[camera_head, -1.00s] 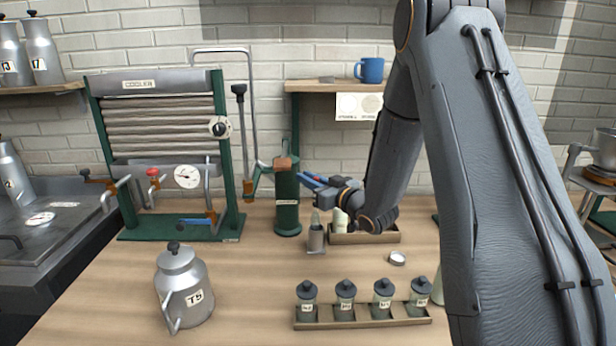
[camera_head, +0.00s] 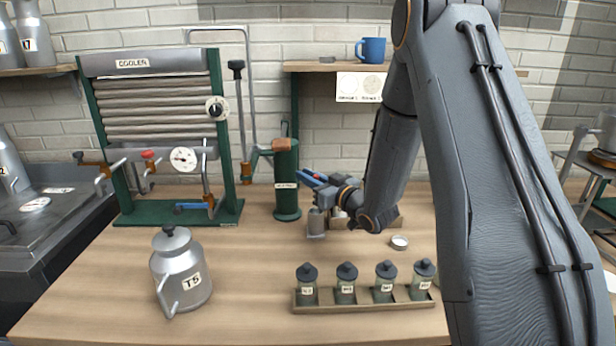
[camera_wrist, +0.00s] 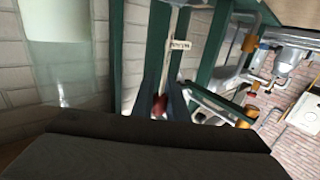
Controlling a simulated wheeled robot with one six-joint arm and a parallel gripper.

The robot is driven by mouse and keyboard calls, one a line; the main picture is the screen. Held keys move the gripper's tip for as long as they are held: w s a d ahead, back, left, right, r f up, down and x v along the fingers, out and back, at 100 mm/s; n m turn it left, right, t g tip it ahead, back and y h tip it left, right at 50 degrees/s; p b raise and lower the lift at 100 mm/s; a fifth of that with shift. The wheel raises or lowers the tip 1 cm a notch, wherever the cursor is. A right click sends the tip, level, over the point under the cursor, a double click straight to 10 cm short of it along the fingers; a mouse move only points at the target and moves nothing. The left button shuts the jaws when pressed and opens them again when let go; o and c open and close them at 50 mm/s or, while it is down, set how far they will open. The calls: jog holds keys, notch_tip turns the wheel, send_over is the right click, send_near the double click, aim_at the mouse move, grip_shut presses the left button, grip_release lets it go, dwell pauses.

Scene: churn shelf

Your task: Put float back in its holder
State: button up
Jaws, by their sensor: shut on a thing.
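My gripper (camera_head: 309,178), with blue fingers, is above the worktop, just right of the green cylinder. It is shut on a small dark red thing (camera_wrist: 160,104), seen between the dark fingers in the wrist view; I take this for the float. Most of it is hidden by the fingers. A small grey metal cup (camera_head: 316,224), possibly the holder, stands on the worktop just below my gripper. The gripper is apart from the cup and higher.
The green cylinder (camera_head: 287,205) and the cooler (camera_head: 160,95) stand to the left. A wooden tray (camera_head: 396,226) is partly hidden behind my arm. In front are a jug (camera_head: 181,275), a rack (camera_head: 362,306) of lidded jars and a small round dish (camera_head: 399,242). A shelf (camera_head: 330,68) bears a blue mug (camera_head: 371,49).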

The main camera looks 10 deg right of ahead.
jog(key=o, duration=0.9)
